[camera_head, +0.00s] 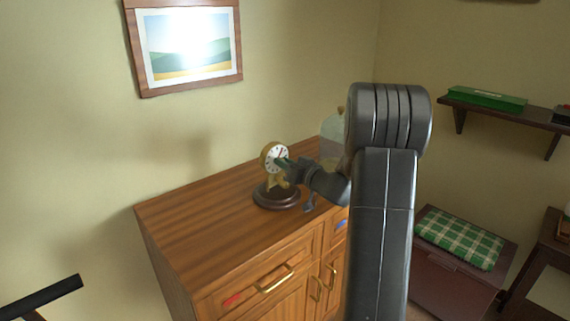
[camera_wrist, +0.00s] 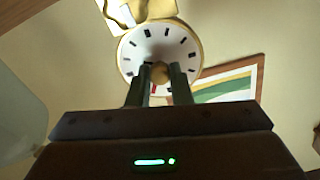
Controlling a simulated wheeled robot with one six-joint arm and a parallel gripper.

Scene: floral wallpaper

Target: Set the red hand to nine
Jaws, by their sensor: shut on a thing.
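A small gold clock (camera_head: 268,150) with a white dial stands on a round dark wooden base (camera_head: 277,199) on the cabinet. In the wrist view the dial (camera_wrist: 137,50) appears upside down, with black marks and a brass knob (camera_wrist: 160,73) at its centre. A bit of red, seemingly the red hand (camera_wrist: 153,89), shows just below the knob in that view, between my fingers; most of it is hidden. My gripper (camera_wrist: 160,76) is shut on the knob, one finger on each side. In the head view my gripper (camera_head: 285,164) reaches the dial from the right.
The wooden cabinet (camera_head: 190,215) has free top space left of the clock. A glass dome (camera_head: 331,130) stands behind my arm on the right. A framed picture (camera_head: 187,45) hangs on the wall. A shelf (camera_head: 500,107) and a cushioned chest (camera_head: 460,240) are farther right.

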